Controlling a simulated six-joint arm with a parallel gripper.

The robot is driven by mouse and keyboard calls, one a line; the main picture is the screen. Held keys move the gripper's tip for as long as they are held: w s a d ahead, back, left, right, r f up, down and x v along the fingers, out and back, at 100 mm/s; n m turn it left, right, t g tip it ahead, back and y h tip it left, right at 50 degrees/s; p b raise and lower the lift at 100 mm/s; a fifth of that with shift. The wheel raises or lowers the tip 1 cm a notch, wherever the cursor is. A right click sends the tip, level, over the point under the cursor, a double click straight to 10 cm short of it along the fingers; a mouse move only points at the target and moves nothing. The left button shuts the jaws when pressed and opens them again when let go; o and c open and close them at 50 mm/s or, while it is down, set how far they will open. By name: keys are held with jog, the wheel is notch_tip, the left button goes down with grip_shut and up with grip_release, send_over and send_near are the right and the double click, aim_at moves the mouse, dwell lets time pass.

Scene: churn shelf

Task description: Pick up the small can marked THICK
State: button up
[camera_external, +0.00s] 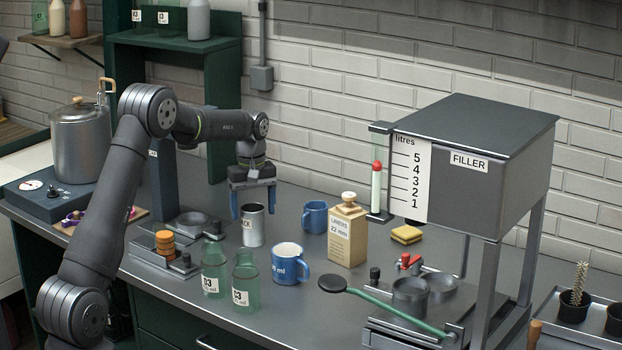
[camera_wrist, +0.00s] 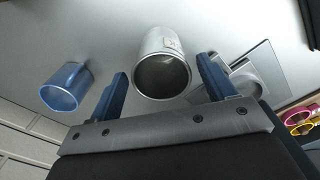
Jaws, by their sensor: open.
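The small can is a silver metal cylinder (camera_external: 253,226) standing upright and open-topped on the grey bench. My gripper (camera_external: 254,202) has blue fingers pointing down, spread apart just above the can's rim. In the wrist view the can (camera_wrist: 163,66) lies between the two blue fingertips of my gripper (camera_wrist: 162,72), with a gap on each side. I cannot tell whether the fingers reach below the rim. Nothing is held.
A blue mug (camera_external: 315,217) stands right of the can. A blue-and-white mug (camera_external: 290,264) and green bottles (camera_external: 213,270) stand in front. A metal stand with orange discs (camera_external: 165,243) is close on the left. A tan box (camera_external: 347,236) and the filler (camera_external: 470,165) stand further right.

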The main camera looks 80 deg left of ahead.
aim_at(253, 218)
jog(key=shift+f, duration=1.85)
jog(key=c, duration=1.1)
jog(key=shift+r, duration=0.15)
